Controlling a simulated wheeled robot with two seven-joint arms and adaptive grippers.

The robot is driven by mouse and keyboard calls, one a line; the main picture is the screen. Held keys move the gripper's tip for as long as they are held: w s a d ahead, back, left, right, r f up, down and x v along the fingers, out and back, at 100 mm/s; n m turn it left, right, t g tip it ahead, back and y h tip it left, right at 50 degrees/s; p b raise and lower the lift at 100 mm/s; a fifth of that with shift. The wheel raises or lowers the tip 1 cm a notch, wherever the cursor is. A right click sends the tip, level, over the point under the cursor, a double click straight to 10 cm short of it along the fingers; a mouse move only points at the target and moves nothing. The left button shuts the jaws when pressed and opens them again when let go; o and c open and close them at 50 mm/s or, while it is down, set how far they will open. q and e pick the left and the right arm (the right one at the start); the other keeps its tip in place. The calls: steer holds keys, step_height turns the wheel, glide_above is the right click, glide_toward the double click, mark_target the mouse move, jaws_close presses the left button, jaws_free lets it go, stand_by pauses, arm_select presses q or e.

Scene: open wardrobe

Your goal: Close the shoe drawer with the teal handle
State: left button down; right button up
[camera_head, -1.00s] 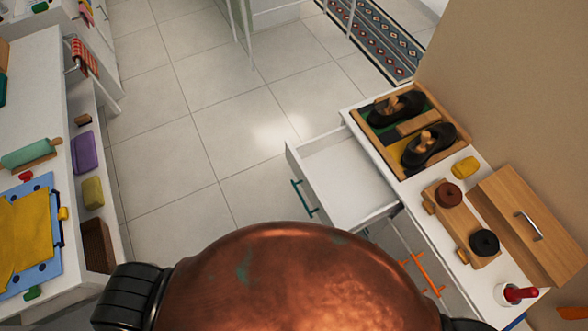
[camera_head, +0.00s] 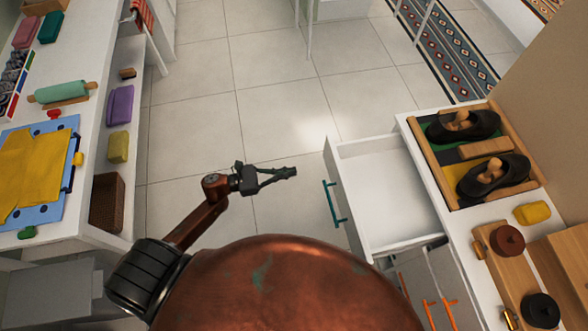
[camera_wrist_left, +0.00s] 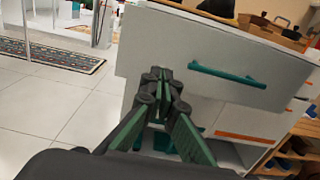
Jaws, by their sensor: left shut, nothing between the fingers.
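The shoe drawer (camera_head: 385,190) with the teal handle (camera_head: 335,203) stands pulled out from the white cabinet at the right in the head view. It looks empty inside. In the left wrist view the drawer front (camera_wrist_left: 200,45) and its teal handle (camera_wrist_left: 228,74) are close ahead, at the upper right. My left gripper (camera_head: 294,171) is shut and empty, to the left of the drawer front and apart from the handle. In the left wrist view its fingertips (camera_wrist_left: 160,74) overlap the lower part of the drawer front. My right gripper is not in view.
Black shoes (camera_head: 463,124) sit in a wooden tray (camera_head: 518,128) on the cabinet top. Orange handles (camera_head: 440,315) show below the open drawer. A white table (camera_head: 90,190) with craft items stands at the left. Tiled floor (camera_head: 290,110) between is clear.

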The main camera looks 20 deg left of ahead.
mark_target(330, 164)
arm_select(q)
steer(key=x, duration=1.1)
steer(key=shift+w+d, duration=0.2)
steer(key=shift+d+f, duration=0.1)
